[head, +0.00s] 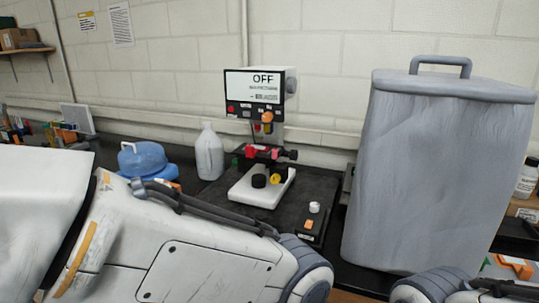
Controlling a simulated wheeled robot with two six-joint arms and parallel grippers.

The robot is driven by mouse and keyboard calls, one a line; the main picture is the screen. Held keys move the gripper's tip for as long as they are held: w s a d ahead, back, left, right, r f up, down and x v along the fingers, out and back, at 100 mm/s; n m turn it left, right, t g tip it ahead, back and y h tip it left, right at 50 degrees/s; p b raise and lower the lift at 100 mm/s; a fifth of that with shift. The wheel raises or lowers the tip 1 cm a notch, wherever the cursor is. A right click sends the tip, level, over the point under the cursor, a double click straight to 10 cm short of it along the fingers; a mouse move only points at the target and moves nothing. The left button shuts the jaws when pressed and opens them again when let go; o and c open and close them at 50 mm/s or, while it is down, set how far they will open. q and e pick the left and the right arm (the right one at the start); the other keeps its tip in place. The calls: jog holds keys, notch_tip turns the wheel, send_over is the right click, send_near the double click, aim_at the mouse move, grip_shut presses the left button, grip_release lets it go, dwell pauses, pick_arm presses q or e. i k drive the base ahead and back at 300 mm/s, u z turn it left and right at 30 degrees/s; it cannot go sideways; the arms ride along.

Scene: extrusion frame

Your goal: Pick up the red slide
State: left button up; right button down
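A small red part (251,152) sits on the black upper part of a small machine with a white base (262,192), on the dark bench near the middle of the head view. It is the clearest red piece there, but it is too small to tell for sure that it is the red slide. My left arm fills the lower left, and a piece of my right arm shows at the bottom right. Neither gripper's fingers are in view.
A screen reading OFF (254,86) stands above the machine. A tall grey lidded bin (440,170) stands to the right. A white jug (209,153) and a blue container (147,161) are to the left. A small box with an orange button (309,225) lies in front.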

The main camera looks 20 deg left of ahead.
aim_at(251, 150)
jog(key=z, duration=1)
jog(key=i, duration=1.2)
jog(key=u, duration=2.9)
